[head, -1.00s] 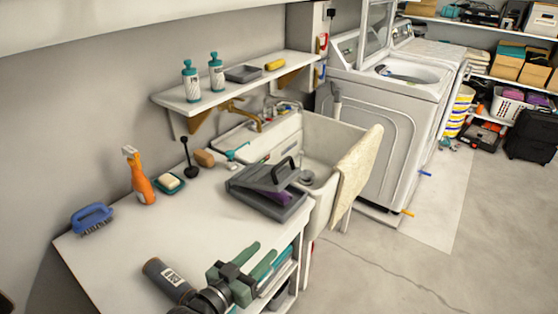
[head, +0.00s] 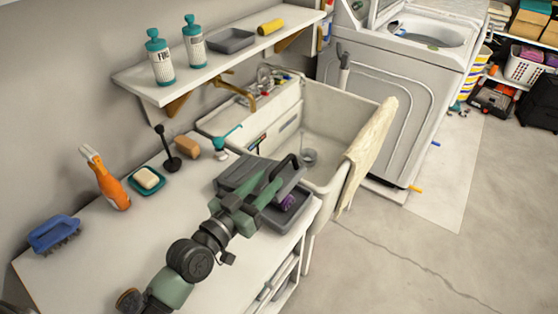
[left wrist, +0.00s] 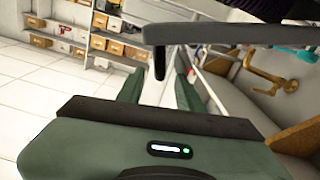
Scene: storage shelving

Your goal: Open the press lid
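The grey press (head: 300,212) sits on the white counter beside the sink. Its lid (head: 236,171) carries a dark handle (head: 291,163). The lid is tilted a little above the base, and something purple (head: 287,202) shows in the gap on the right side. My left gripper (head: 252,191) is in front of the press, overlapping it in the head view. Its green fingers are apart in the left wrist view (left wrist: 158,88), with a dark bar (left wrist: 230,33) of the press just beyond them. Whether they touch it I cannot tell. My right gripper is not in view.
An orange spray bottle (head: 110,185), a soap dish (head: 147,181), a blue brush (head: 54,233) and a black plunger-like tool (head: 170,155) stand left of the press. The sink (head: 330,120) lies behind it, with a cloth (head: 367,150) over its edge. A shelf (head: 200,70) hangs above.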

